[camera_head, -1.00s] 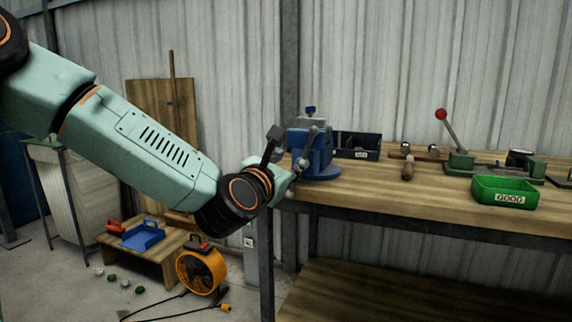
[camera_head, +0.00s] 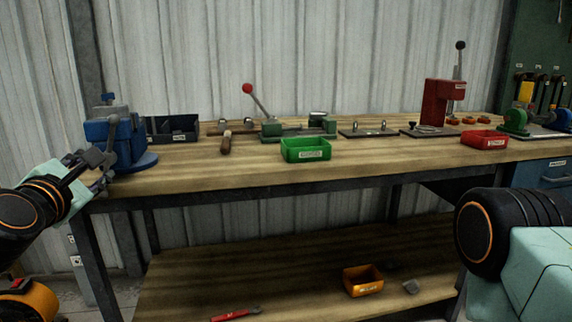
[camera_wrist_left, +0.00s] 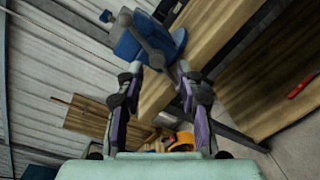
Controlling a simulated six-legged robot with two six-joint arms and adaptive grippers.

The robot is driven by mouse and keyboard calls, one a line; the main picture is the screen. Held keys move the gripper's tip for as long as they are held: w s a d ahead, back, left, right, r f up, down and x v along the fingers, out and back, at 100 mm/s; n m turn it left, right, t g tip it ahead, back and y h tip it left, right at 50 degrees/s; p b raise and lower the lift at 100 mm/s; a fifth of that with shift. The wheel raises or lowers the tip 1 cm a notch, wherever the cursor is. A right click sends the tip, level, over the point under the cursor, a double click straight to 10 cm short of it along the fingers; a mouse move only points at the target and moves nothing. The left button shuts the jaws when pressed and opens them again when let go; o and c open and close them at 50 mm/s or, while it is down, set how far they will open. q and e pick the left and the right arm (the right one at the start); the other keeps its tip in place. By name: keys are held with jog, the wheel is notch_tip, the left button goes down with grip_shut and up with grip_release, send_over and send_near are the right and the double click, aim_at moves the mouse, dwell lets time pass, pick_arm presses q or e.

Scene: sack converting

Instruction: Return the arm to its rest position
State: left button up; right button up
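My left gripper (camera_head: 100,170) shows at the left edge of the head view, beside the front left corner of the workbench (camera_head: 290,165) and in front of the blue vise (camera_head: 125,150). In the left wrist view its two fingers (camera_wrist_left: 160,72) stand apart with nothing held between them. The vise (camera_wrist_left: 150,38) shows beyond the fingertips there; I cannot tell whether they touch it. Part of my right arm shows at the right of the head view. Its gripper is out of view.
The bench top holds a black bin (camera_head: 172,128), a green bin (camera_head: 306,149), a lever press (camera_head: 270,127), a red press (camera_head: 443,102) and a red bin (camera_head: 482,140). An orange bin (camera_head: 362,280) sits on the lower shelf. The bench's front strip is mostly clear.

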pick_arm(q)
jog(key=s+d+f+m+g+h+p, duration=0.1)
jog(key=s+d+f+m+g, duration=0.2)
jog(key=f+m, duration=0.45)
jog(key=s+d+f+m+g+h+p, duration=0.1)
jog(key=s+d+f+m+g+p, duration=0.15)
jog(key=f+m, duration=0.45)
jog(key=s+d+f+m+g+h+p, duration=0.1)
jog(key=s+d+f+m+g, duration=0.25)
jog(key=f+m, duration=0.35)
jog(key=s+d+f+m+g+p, duration=0.1)
jog(key=s+f+g, duration=0.1)
jog(key=s+f, duration=0.3)
jog(key=s+d+f+m+g+p, duration=0.1)
jog(key=s+f, duration=0.5)
jog(key=s, duration=0.7)
jog(key=s+d+f+m+g+p, duration=0.1)
jog(key=s+f+m+g+p, duration=0.1)
jog(key=s+f+g, duration=0.3)
jog(key=s+m, duration=0.1)
jog(key=s, duration=0.3)
jog(key=shift+s+d+f, duration=0.25)
jog(key=shift+s+f, duration=0.1)
jog(key=shift+f, duration=0.05)
jog(key=shift+m, duration=0.25)
